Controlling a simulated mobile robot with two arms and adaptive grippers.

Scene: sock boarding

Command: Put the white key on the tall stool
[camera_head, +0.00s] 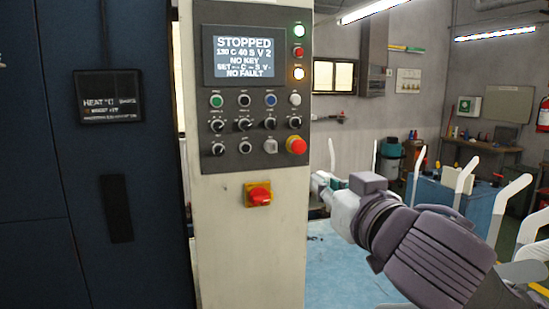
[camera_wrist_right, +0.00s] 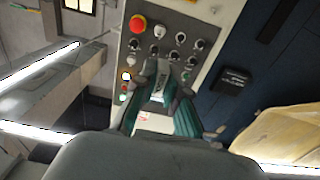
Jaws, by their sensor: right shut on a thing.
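I cannot make out the tall stool in either view. My left gripper is not in view.
A dark blue machine (camera_head: 95,190) stands left. White upright forms (camera_head: 508,190) and a workbench (camera_head: 490,150) are at right.

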